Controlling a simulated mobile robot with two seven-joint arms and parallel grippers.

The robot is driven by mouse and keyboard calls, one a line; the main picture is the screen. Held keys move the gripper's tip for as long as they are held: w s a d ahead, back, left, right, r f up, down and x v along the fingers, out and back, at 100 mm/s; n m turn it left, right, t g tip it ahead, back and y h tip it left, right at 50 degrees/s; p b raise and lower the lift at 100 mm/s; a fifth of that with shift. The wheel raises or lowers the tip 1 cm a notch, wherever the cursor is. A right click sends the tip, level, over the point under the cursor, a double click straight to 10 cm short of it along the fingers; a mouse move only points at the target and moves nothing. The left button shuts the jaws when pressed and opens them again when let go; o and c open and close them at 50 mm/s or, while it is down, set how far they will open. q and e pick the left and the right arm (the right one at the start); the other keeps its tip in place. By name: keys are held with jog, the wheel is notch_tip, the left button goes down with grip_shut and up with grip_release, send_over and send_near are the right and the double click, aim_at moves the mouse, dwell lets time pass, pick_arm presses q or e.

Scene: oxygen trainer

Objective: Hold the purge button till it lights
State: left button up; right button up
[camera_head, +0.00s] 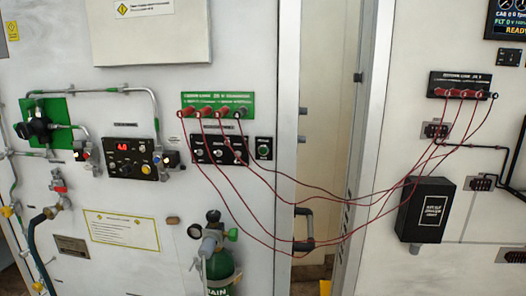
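The label of the purge button is too small to read, so I cannot tell for certain which button it is. A small black box with a round green button (264,150) sits right of the black knob panel (218,150). A yellow round button (146,169) sits on the black control panel (133,158), under a red display (123,145) that seems to read 4.0. Neither button is visibly lit. Neither of my grippers shows in the head view, and nothing touches either button.
Red cables (290,235) hang from the green connector strip (216,106) to the right-hand black strip (462,86), crossing the door gap. A green cylinder (220,268) stands below. A black box (425,209) juts from the right wall. A hose (37,240) hangs at left.

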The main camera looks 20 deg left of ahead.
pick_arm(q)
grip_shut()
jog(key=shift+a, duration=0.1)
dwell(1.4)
